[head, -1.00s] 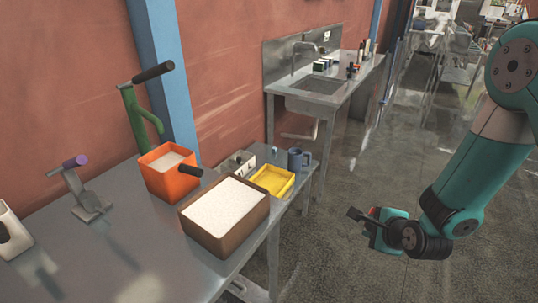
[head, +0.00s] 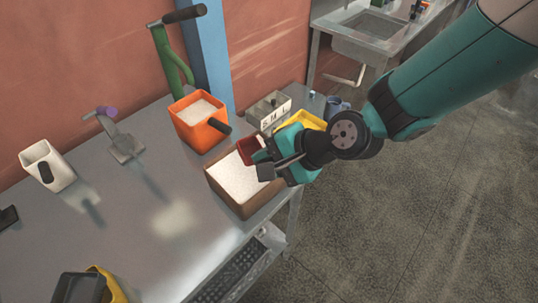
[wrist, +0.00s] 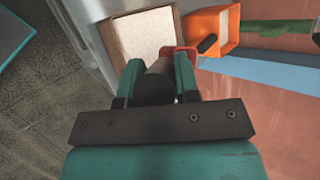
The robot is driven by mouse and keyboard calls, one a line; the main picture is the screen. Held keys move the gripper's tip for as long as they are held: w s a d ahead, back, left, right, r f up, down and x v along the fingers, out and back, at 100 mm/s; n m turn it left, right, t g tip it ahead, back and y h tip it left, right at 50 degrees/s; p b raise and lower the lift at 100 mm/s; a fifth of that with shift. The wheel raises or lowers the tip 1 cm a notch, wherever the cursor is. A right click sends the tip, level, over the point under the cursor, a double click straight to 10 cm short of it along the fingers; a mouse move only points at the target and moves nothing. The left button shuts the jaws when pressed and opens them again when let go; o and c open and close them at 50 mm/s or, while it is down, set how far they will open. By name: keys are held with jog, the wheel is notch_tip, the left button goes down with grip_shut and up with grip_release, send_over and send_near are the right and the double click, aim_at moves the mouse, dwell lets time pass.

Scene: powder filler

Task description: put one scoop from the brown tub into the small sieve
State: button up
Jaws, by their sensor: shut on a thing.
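The brown tub (head: 223,192), filled with white powder, stands near the table edge; in the wrist view it lies beyond my fingers (wrist: 109,42). My gripper (head: 270,162) is over the tub's right side, shut on the dark handle (wrist: 154,86) of a scoop. The scoop's red bowl (head: 249,149) shows over the tub's back part, and its red edge is in the wrist view (wrist: 179,51). I cannot tell if the bowl touches powder or holds any. I cannot clearly make out which thing is the small sieve.
An orange bin (head: 197,132) of white powder with a black handle stands behind the tub. A box marked S M L (head: 272,108) and a yellow tray (head: 309,119) are to its right. A purple-knobbed stand (head: 122,145) and white container (head: 60,173) stand left. Bare table lies between.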

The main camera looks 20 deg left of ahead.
notch_tip(320, 180, down, 9)
jog(key=b, duration=0.6)
jog(key=shift+r, duration=0.1)
dwell(1.0)
jog(key=shift+r+p, duration=2.5)
jog(key=shift+r, duration=0.75)
